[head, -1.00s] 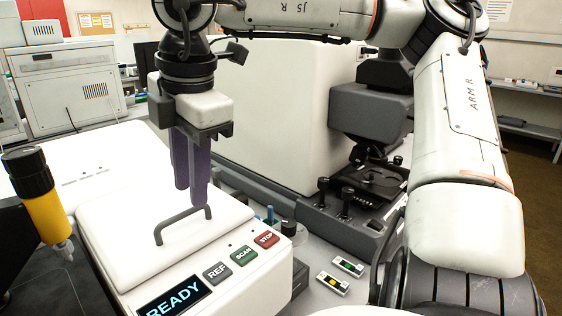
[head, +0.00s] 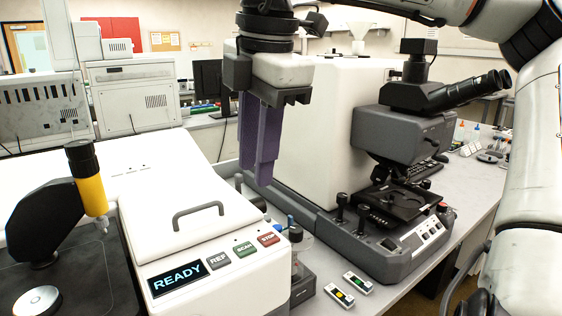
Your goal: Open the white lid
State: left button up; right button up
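The white lid (head: 160,220) lies closed on top of the white instrument at the lower left of the head view. A grey bar handle (head: 198,208) stands up from it. My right gripper (head: 257,178), with purple fingers pointing down, hangs to the right of the handle and apart from it. Its two fingers overlap in this view, so I cannot tell how wide they are apart; no object shows between them. My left gripper is out of view.
The instrument's front has a READY display (head: 177,280) and three buttons. A grey microscope (head: 400,140) stands to the right, beside a large white housing (head: 320,120). A black stand with a yellow barrel (head: 92,195) is at the left. Two small boxes (head: 340,296) lie in front.

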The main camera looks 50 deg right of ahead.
aim_at(160, 220)
jog(key=k, duration=1)
